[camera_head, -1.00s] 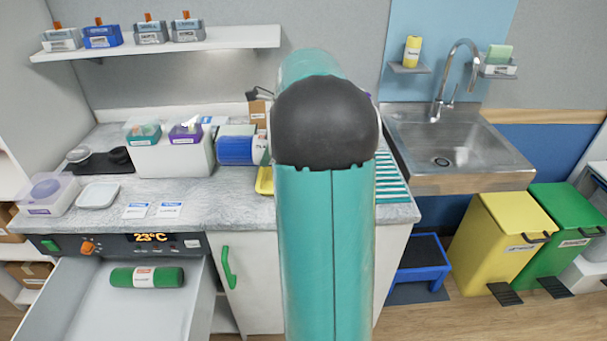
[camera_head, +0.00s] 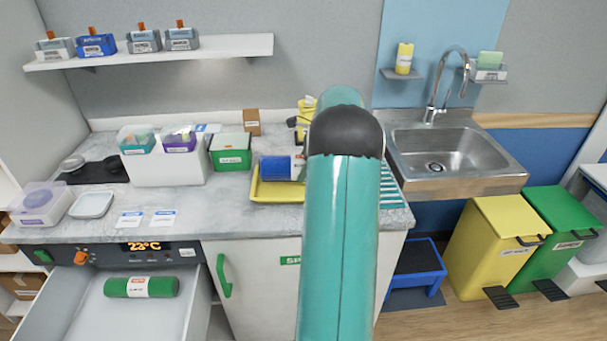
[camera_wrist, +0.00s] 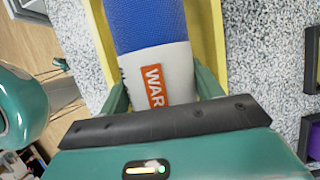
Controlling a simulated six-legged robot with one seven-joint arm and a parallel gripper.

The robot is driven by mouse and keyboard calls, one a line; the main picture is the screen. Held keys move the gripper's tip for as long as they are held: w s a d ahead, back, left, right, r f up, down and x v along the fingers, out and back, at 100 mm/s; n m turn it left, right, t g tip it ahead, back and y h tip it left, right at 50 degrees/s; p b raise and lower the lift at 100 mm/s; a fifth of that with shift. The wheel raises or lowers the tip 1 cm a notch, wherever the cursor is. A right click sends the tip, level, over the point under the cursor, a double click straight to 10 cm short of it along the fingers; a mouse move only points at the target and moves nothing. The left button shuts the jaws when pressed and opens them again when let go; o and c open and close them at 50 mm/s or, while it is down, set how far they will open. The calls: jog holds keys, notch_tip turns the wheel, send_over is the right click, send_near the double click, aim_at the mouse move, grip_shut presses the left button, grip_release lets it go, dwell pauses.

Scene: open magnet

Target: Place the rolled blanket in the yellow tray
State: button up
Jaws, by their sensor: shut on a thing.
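The rolled blanket (camera_head: 276,168) is a blue roll with a white band and an orange label. In the head view it lies level at the yellow tray (camera_head: 258,194) on the counter, its right part hidden by my arm. In the wrist view, my gripper (camera_wrist: 163,90) is shut on the white band of the blanket (camera_wrist: 150,25), a green finger on each side. The tray's yellow walls (camera_wrist: 213,35) show on both sides of the roll. I cannot tell whether the roll touches the tray floor.
A green box (camera_head: 231,152) and a white bin (camera_head: 165,165) stand left of the tray. A green roll (camera_head: 141,287) lies in the open drawer (camera_head: 100,318). A yellow spray bottle (camera_head: 306,108) stands behind.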

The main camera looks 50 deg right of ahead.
jog(key=shift+f, duration=1.45)
jog(key=o, duration=1.3)
jog(key=shift+f, duration=0.15)
jog(key=v, duration=1.2)
jog(key=shift+s, duration=0.1)
jog(key=w+a+r+n+h, duration=0.1)
jog(key=w+a+r+n, duration=0.2)
jog(key=a, duration=0.6)
jog(key=a+r+n, duration=0.3)
jog(key=a+n, duration=0.2)
jog(key=a, duration=0.5)
jog(key=w+a+r+n+h, duration=0.1)
jog(key=w+a+r+n, duration=0.2)
jog(key=a, duration=0.6)
jog(key=s+a+f+n, duration=0.1)
jog(key=s+a+n, duration=0.4)
jog(key=a, duration=0.3)
jog(key=s+a+f+n+t, duration=0.1)
jog(key=s+a+n, duration=0.5)
jog(key=a, duration=0.1)
jog(key=s+a+f+n+t, duration=0.1)
jog(key=s+a+f+n, duration=0.1)
jog(key=s+a+n, duration=0.3)
jog(key=shift+s+a+f+n+h, duration=0.1)
jog(key=shift+a+n+h, duration=0.2)
jog(key=shift+a, duration=0.6)
jog(key=shift+s+a+n+h, duration=0.1)
jog(key=shift+a+n, duration=0.3)
jog(key=shift+a, duration=0.5)
